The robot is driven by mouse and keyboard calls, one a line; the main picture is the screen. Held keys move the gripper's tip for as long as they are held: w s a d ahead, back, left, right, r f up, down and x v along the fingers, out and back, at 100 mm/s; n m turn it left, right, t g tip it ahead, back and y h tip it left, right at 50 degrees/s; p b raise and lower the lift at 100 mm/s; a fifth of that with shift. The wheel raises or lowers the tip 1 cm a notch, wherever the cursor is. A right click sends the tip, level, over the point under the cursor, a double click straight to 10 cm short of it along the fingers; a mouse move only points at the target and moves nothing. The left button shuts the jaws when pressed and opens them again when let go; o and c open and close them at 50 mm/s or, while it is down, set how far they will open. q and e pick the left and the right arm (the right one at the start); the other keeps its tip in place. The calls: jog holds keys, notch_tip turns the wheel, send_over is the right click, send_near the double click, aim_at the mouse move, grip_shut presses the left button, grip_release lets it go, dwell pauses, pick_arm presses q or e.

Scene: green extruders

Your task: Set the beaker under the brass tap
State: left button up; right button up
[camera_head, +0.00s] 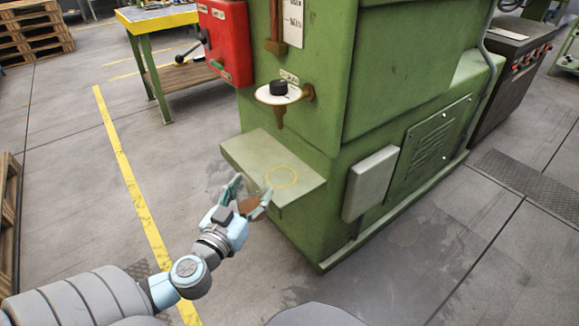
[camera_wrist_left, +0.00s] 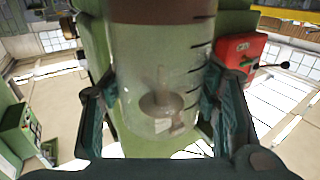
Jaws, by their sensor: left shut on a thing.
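The clear beaker with dark graduation marks (camera_wrist_left: 150,60) is between the fingers of my left gripper (camera_head: 249,192). My left gripper is shut on it, with a finger against each side. In the head view only a brownish part of the beaker (camera_head: 250,206) shows clearly. A brown band crosses the glass at the top of the wrist view. The brass tap (camera_head: 279,112) with a black knob sticks out from the green machine, above and beyond the gripper. Below it is a pale green shelf (camera_head: 240,157) with a yellow ring (camera_head: 281,176). The gripper is at the shelf's near edge.
A red box with a lever (camera_head: 228,42) is on the machine's left side. A grey box (camera_head: 369,183) is fixed right of the shelf. A yellow-edged table (camera_head: 160,20) stands behind at the left. The shelf top looks bare apart from the ring.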

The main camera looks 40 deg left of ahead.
pick_arm(q)
jog(key=f+b+x, duration=0.1)
jog(key=x, duration=0.5)
jog(key=f+b+x, duration=0.1)
jog(key=b+x, duration=0.1)
jog(key=x, duration=0.3)
jog(key=f+b+x, duration=0.1)
jog(key=x, duration=0.5)
jog(key=shift+w+a, duration=0.15)
jog(key=shift+w, duration=0.15)
jog(key=shift+f, duration=0.1)
pick_arm(e)
jog(key=w+a+r, duration=0.1)
jog(key=w+r, duration=0.2)
jog(key=w, duration=0.2)
jog(key=shift+w+a, duration=0.25)
jog(key=shift+a, duration=0.05)
pick_arm(q)
jog(key=o, duration=1.3)
jog(key=shift+o, duration=0.2)
jog(key=shift+s, duration=0.15)
